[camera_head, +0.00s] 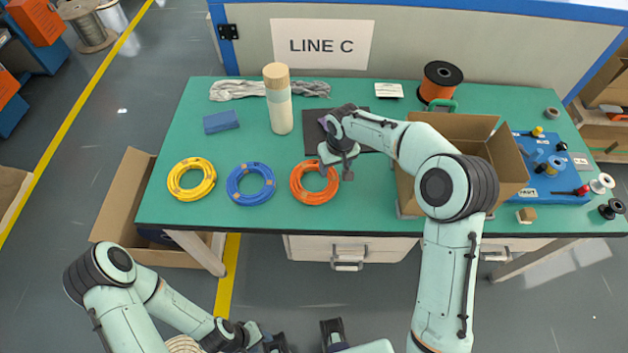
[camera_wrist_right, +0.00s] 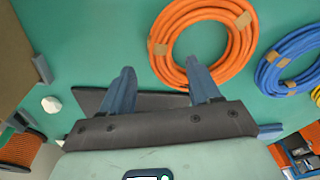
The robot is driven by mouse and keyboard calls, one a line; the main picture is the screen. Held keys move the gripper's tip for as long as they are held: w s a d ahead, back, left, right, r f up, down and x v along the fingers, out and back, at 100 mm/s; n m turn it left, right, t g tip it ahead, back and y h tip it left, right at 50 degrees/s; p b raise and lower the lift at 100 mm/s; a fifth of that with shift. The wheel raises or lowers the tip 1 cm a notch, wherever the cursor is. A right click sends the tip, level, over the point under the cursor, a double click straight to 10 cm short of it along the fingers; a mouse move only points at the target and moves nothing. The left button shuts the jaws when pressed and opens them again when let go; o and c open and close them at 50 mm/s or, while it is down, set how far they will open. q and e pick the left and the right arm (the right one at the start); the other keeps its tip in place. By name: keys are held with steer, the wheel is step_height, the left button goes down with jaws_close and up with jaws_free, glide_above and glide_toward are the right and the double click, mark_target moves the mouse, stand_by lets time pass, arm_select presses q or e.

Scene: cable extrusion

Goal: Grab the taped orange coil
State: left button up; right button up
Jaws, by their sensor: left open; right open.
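The orange coil (camera_head: 298,186) lies flat on the green table, the rightmost of a row of coils. In the right wrist view the orange coil (camera_wrist_right: 240,55) shows tan tape patches around its ring. My right gripper (camera_head: 337,164) is open and empty, over the coil's back right edge. In the right wrist view, my right gripper's (camera_wrist_right: 162,80) one finger overlaps the near edge of the ring; the other is beside the coil. I cannot tell whether the finger touches it. My left gripper (camera_head: 257,336) is open, low in front of the table, partly hidden.
A blue coil (camera_head: 232,186) and a yellow coil (camera_head: 175,186) lie to the left. A bottle (camera_head: 280,110), a dark mat (camera_head: 312,130) and an orange spool (camera_head: 440,82) are behind.

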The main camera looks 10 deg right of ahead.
mark_target(332, 173)
steer(key=f, duration=0.2)
steer(key=w+f, duration=0.1)
steer(key=f, duration=0.1)
steer(key=shift+w+f, duration=0.1)
steer(key=shift+f, duration=0.25)
jaws_close()
steer(key=shift+r, duration=0.15)
